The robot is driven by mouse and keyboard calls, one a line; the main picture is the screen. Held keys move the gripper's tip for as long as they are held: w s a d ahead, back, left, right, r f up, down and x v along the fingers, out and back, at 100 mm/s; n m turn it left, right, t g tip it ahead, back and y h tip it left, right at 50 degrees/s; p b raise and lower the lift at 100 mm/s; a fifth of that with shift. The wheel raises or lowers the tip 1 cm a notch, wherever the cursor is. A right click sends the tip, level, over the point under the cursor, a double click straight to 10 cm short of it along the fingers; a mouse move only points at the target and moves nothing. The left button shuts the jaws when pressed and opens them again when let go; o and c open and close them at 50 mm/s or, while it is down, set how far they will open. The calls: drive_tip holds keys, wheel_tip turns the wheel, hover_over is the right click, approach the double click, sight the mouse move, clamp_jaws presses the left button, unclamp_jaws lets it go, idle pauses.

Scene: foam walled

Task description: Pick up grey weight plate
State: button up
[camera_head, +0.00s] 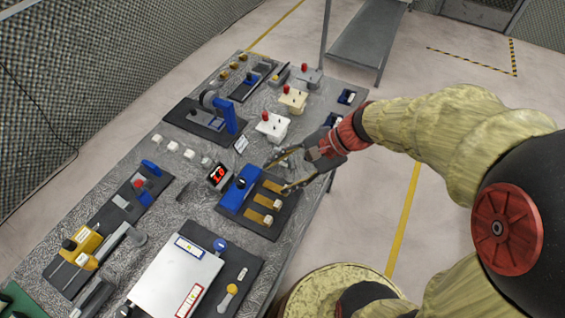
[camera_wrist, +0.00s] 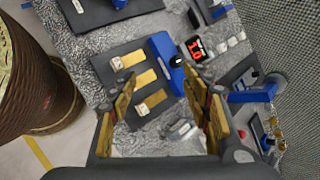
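My gripper (camera_head: 284,172) is open and empty above the right part of the table, near a dark board with brass strips. In the wrist view its two fingers (camera_wrist: 161,84) stand wide apart, with the board and a blue block between and beyond them. I cannot tell for certain which thing is the grey weight plate. A small pale grey piece (camera_head: 241,144) lies on the foil surface beyond the blue block; it seems to show between the fingers in the wrist view (camera_wrist: 182,130).
The dark board (camera_head: 285,216) bears brass strips with pale knobs and the blue block (camera_head: 238,190). A red-lit display (camera_head: 217,175), white cubes (camera_head: 173,147), a blue-armed fixture (camera_head: 228,114) and a large silver plate (camera_head: 176,276) crowd the table. A barrel (camera_wrist: 35,80) stands beside it.

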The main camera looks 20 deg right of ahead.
sight(292, 159)
drive_tip(key=w+d+f+m, duration=0.1)
drive_tip(key=m, duration=0.1)
drive_tip(key=w+d+f+m+t+y, duration=0.1)
drive_tip(key=w+f+m, duration=0.1)
drive_tip(key=w+d+f+m+t+y+b, duration=0.1)
drive_tip(key=w+f+m, duration=0.1)
drive_tip(key=shift+w+f, duration=0.2)
drive_tip(key=shift+c, duration=0.9)
drive_tip(key=w+d+f+m+t, duration=0.1)
drive_tip(key=d+f+m, duration=0.1)
drive_tip(key=w+d+f+m+t, duration=0.2)
drive_tip(key=m, duration=0.1)
drive_tip(key=w+d+f+m+t+b, duration=0.1)
drive_tip(key=w+d+f+m, duration=0.1)
drive_tip(key=d, duration=0.1)
drive_tip(key=shift+w+f+m+t+h, duration=0.25)
drive_tip(key=shift+f+m+t+h, duration=0.05)
drive_tip(key=shift+f+m, duration=0.1)
drive_tip(key=b+x, duration=0.3)
drive_tip(key=x, duration=0.3)
drive_tip(key=shift+w+a+f, duration=0.2)
drive_tip(key=shift+a+f, duration=0.05)
drive_tip(key=shift+w+a, duration=0.25)
drive_tip(key=shift+w, duration=0.05)
drive_tip(key=shift+c, duration=1)
drive_tip(key=c, duration=0.7)
clamp_jaws()
